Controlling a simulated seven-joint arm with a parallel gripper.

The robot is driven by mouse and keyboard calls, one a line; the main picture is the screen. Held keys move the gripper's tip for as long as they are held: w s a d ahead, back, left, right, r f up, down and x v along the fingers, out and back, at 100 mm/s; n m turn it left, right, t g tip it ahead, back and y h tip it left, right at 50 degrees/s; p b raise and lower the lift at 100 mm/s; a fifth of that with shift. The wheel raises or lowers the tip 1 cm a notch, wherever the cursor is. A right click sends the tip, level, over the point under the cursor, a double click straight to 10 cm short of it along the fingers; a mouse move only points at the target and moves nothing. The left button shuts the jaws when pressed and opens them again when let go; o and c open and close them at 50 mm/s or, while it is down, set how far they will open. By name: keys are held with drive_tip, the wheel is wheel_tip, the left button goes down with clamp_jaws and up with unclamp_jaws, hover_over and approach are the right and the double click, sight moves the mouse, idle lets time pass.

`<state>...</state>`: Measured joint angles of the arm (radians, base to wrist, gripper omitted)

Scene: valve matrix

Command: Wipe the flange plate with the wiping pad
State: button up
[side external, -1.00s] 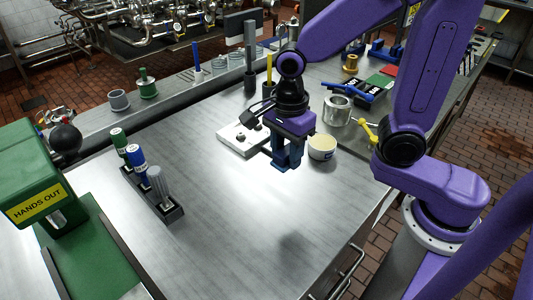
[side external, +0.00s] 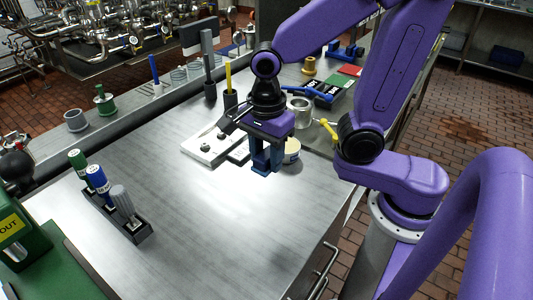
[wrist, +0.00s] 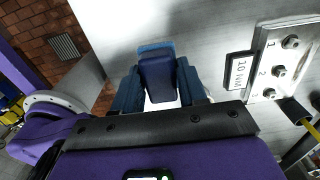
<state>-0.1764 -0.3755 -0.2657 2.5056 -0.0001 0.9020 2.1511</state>
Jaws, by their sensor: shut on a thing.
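My gripper (side external: 264,163) points down above the bare steel bench, just right of the pale plate. In the wrist view my gripper (wrist: 158,88) has its fingers on either side of a dark blue block, which looks like the wiping pad (wrist: 157,75). In the side view the pad is hard to tell from the blue fingers. The pale plate with bolts, likely the flange plate (side external: 203,148), lies flat on the bench. In the wrist view this plate (wrist: 270,75) shows bolts numbered 1 and 2 at the right. Whether the pad touches the bench is unclear.
A small label block (wrist: 239,71) lies beside the plate. A cream tub (side external: 292,152) stands right behind my gripper, partly hidden. A metal cup (side external: 300,110) and yellow-handled valve (side external: 328,129) are farther back. A marker rack (side external: 122,215) stands front left. The bench's front middle is clear.

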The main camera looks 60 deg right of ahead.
drive_tip(key=w+a+r+m, duration=0.1)
drive_tip(key=w+r+m, duration=0.1)
drive_tip(key=w, duration=0.7)
drive_tip(key=m, duration=0.7)
hover_over(195, 140)
wheel_tip(195, 140, down, 5)
drive_tip(key=shift+d+f, duration=0.1)
drive_tip(key=shift+f, duration=3.8)
drive_tip(key=shift+w+d, duration=0.1)
drive_tip(key=shift+d, duration=0.7)
drive_tip(key=shift+c, duration=0.4)
drive_tip(key=shift+d+f, duration=0.1)
drive_tip(key=shift+d, duration=5.2)
drive_tip(key=shift+a, duration=6.2)
wheel_tip(195, 140, up, 8)
